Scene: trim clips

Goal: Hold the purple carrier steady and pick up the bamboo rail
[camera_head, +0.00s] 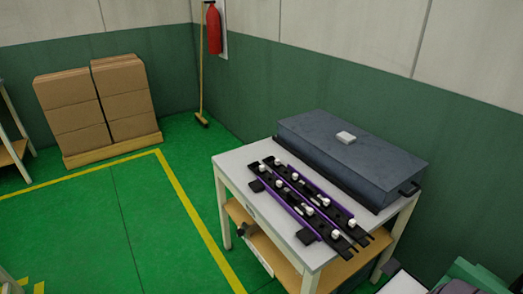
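A purple carrier (299,213) lies on the light table top, running from the back left to the front right corner. Two long black strips lie along it, with purple edges showing beside them. Several white knob-like clips sit on the strips. Black blocks stick out from its left side, and its forked front end reaches the table's front edge. I cannot make out a bamboo-coloured rail on the table. Neither of my grippers is in view, and nothing touches the carrier from above.
A large dark grey case (350,160) fills the back of the table (233,163). Free table top is narrow, mainly left of the carrier. Stacked cardboard boxes (95,100) stand at the far left. A green bin (478,273) shows at the lower right. Green floor at left is open.

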